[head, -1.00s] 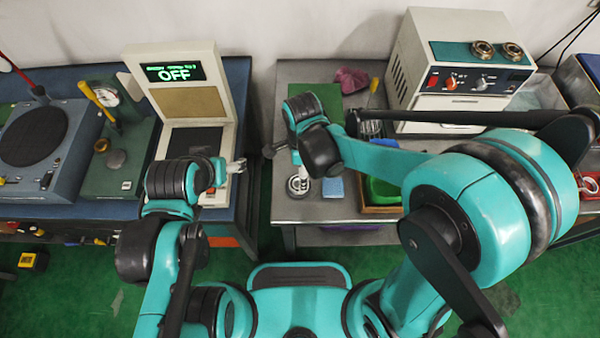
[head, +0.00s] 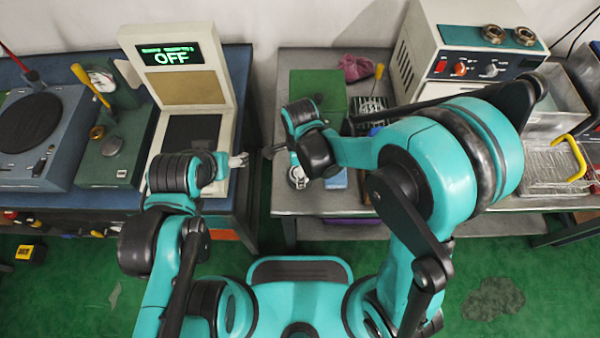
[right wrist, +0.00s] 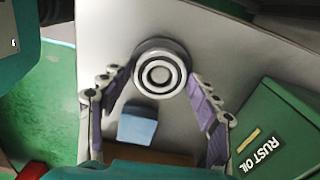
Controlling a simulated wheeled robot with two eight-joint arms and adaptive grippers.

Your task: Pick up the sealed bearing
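A round metal bearing with concentric rings (right wrist: 160,70) sits on the grey bench top in the right wrist view. Its edge also shows below my right arm in the head view (head: 298,176). My right gripper (right wrist: 160,76) is open, with one finger on each side of the bearing; I cannot tell whether they touch it. In the head view the right fingers are mostly hidden by the wrist. My left gripper (head: 238,160) hangs in front of the display device on the left bench, with no object visible in it; its fingers are too small to judge.
A blue block (right wrist: 140,125) lies close to the bearing. A white machine (head: 470,65) with two metal rings on top stands at the back right. A wire tray (head: 550,165) is further right.

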